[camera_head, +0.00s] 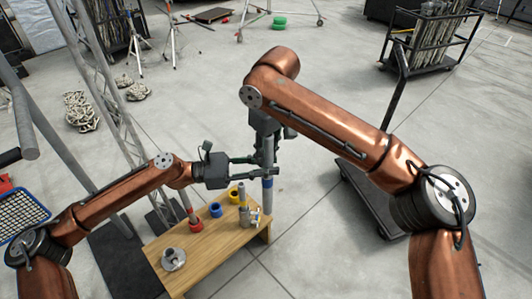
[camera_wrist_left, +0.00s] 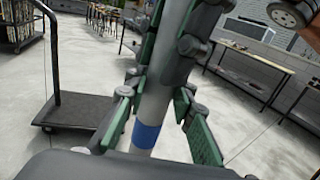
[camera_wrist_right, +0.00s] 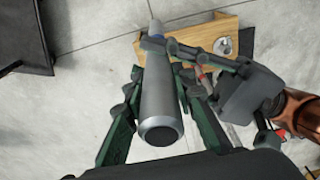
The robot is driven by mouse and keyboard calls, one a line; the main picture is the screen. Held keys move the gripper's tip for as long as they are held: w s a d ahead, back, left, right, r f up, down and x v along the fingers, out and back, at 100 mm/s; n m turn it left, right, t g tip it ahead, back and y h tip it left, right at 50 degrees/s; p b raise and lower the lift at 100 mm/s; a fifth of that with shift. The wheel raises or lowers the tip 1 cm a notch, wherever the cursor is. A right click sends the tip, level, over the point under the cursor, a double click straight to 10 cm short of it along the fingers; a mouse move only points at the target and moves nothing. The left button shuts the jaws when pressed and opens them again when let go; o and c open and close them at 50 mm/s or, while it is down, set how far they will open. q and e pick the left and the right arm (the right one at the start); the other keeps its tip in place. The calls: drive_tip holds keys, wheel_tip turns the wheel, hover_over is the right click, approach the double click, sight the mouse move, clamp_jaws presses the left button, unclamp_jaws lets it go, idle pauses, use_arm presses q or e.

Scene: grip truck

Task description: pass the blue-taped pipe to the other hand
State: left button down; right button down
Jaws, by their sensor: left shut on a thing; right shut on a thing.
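The blue-taped pipe (camera_head: 268,197) is grey and upright in the head view, over the right end of the wooden table (camera_head: 212,250). My left gripper (camera_head: 268,170) reaches it from the left and is shut on it just above the blue tape. My right gripper (camera_head: 270,135) comes from above and is shut on its upper part. The left wrist view shows the blue band (camera_wrist_left: 146,135) between my left fingers. The right wrist view shows the pipe's near end (camera_wrist_right: 160,128) between my right fingers. Whether its lower end touches anything is unclear.
A dark cart (camera_head: 372,200) stands right. A lattice truss (camera_head: 112,90) rises left.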

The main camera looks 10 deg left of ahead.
use_arm(q)
drive_tip(key=c, duration=1.6)
unclamp_jaws()
drive_tip(key=shift+a, duration=0.1)
